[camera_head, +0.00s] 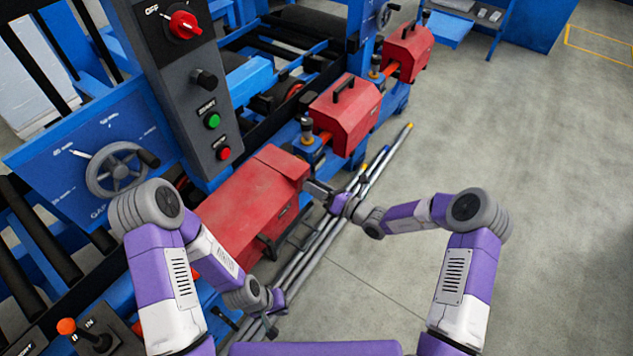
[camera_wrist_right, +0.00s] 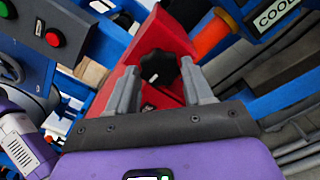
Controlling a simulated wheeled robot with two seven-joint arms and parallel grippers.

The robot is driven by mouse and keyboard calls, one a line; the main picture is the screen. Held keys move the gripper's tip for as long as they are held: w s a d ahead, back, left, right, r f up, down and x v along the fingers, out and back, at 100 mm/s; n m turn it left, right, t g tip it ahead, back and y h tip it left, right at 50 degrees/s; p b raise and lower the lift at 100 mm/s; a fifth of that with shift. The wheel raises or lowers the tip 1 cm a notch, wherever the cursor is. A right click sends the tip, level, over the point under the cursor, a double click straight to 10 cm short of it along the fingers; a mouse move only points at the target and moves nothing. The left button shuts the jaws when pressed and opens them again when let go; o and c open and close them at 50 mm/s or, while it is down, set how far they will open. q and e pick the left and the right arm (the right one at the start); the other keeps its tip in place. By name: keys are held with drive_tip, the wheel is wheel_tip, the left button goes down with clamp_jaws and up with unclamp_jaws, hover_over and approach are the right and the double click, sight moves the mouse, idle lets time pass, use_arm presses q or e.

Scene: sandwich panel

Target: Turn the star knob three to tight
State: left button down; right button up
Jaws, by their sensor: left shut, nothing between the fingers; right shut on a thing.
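The black star knob (camera_wrist_right: 160,68) sits on the face of a red housing (camera_wrist_right: 150,35) in the right wrist view. It carries a small pale mark. My right gripper (camera_wrist_right: 160,78) is shut on the knob, with one finger on each side of it. In the head view my right gripper (camera_head: 312,187) reaches the end of the nearest red housing (camera_head: 245,205), and the knob itself is hidden or too small to make out. My left gripper (camera_head: 271,327) is shut and empty, low in front of the same housing and apart from the knob.
Two more red housings (camera_head: 345,113) (camera_head: 407,52) stand farther along the blue machine. A grey control panel (camera_head: 185,85) rises at the left, beside a handwheel (camera_head: 117,170). Long metal rods (camera_head: 345,205) lie along the floor. The floor to the right is clear.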

drive_tip(key=shift+r+m+p, duration=0.15)
drive_tip(key=shift+m+p, duration=2.7)
drive_tip(key=shift+m, duration=5.55)
drive_tip(key=o, duration=1)
drive_tip(key=v, duration=0.7)
drive_tip(key=shift+s+d, duration=0.2)
